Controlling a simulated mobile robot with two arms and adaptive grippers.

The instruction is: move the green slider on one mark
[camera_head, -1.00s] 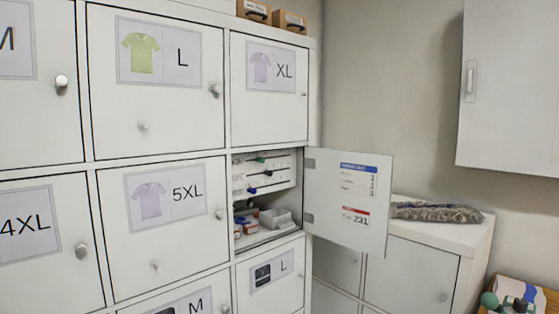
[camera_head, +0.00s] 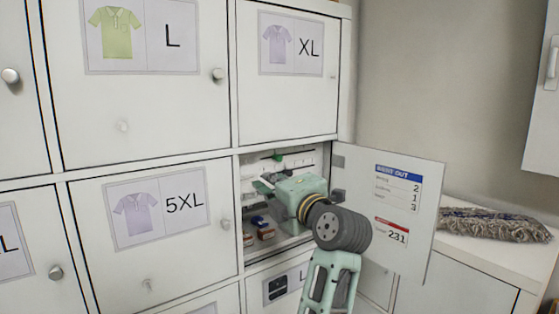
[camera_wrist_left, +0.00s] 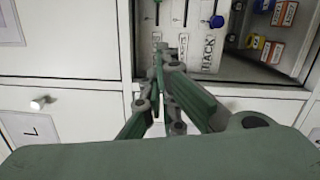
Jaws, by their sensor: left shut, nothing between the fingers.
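A white slider panel (camera_head: 308,158) with slots stands inside the open locker compartment. The green slider (camera_head: 278,157) shows on its upper slot in the head view, just above my left gripper (camera_head: 262,185). That gripper reaches into the compartment in front of the panel, shut and empty, and hides the lower sliders. In the left wrist view the panel (camera_wrist_left: 202,50) appears turned, with dark slider knobs (camera_wrist_left: 217,21) on it. The closed fingertips (camera_wrist_left: 170,55) are at or close before the panel's near end; contact cannot be told. I cannot pick out the green slider there. My right gripper is not in view.
The open locker door (camera_head: 400,215) with a printed notice stands right of my arm. Closed locker doors (camera_head: 150,215) surround the opening. A grey mop head (camera_head: 490,224) lies on the low cabinet.

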